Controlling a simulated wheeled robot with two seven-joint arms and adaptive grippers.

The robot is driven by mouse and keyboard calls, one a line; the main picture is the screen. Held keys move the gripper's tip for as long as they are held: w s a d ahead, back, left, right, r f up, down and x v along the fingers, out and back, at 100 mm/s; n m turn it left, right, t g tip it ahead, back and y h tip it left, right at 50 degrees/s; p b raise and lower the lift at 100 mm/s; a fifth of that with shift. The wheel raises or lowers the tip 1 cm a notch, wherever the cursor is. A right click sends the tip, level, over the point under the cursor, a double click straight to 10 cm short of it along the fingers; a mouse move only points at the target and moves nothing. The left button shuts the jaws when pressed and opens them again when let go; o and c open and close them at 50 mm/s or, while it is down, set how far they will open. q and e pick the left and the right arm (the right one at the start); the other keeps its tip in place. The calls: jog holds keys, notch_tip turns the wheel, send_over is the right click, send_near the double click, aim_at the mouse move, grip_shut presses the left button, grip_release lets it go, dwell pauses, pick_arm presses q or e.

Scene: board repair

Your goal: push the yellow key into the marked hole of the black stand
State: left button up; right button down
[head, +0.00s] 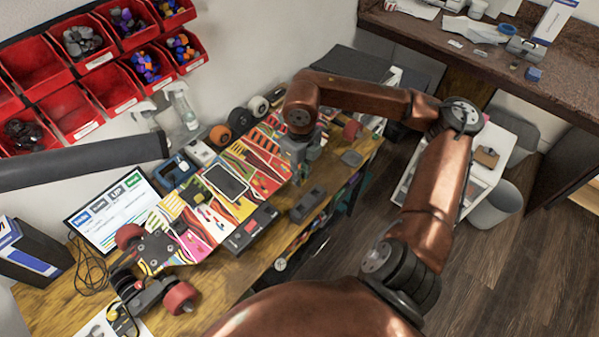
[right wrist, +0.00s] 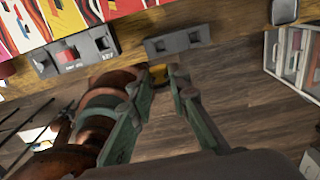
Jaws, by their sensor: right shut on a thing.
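The black stand (head: 308,205) lies near the front edge of the wooden bench. In the right wrist view the black stand (right wrist: 178,41) shows dark openings in its face; I cannot tell which one is marked. My right gripper (head: 298,176) hangs above the bench, behind the stand in the head view. In the right wrist view my right gripper (right wrist: 160,84) is shut on the yellow key (right wrist: 159,74), which shows as a small yellow patch between the fingertips. The key appears apart from the stand. The head view does not show the key. My left gripper is not in view.
A dark box with a red switch (head: 250,228) sits left of the stand. A colourful skateboard deck (head: 262,150) lies behind both. Wheels (head: 180,297) and red bins (head: 75,103) are at the left. A white drawer unit (right wrist: 295,55) stands beyond the bench edge.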

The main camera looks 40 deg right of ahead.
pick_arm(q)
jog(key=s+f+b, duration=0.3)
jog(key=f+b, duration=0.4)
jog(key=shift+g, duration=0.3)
pick_arm(e)
jog(key=shift+f, duration=6.2)
pick_arm(q)
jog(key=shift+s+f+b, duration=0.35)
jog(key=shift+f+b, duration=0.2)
jog(key=shift+b, duration=0.05)
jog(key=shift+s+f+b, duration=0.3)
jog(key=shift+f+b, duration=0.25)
pick_arm(e)
jog(key=shift+f, duration=1.7)
jog(key=c, duration=1.7)
grip_release()
jog(key=shift+c, duration=0.2)
jog(key=shift+o, duration=0.4)
jog(key=shift+o, duration=1)
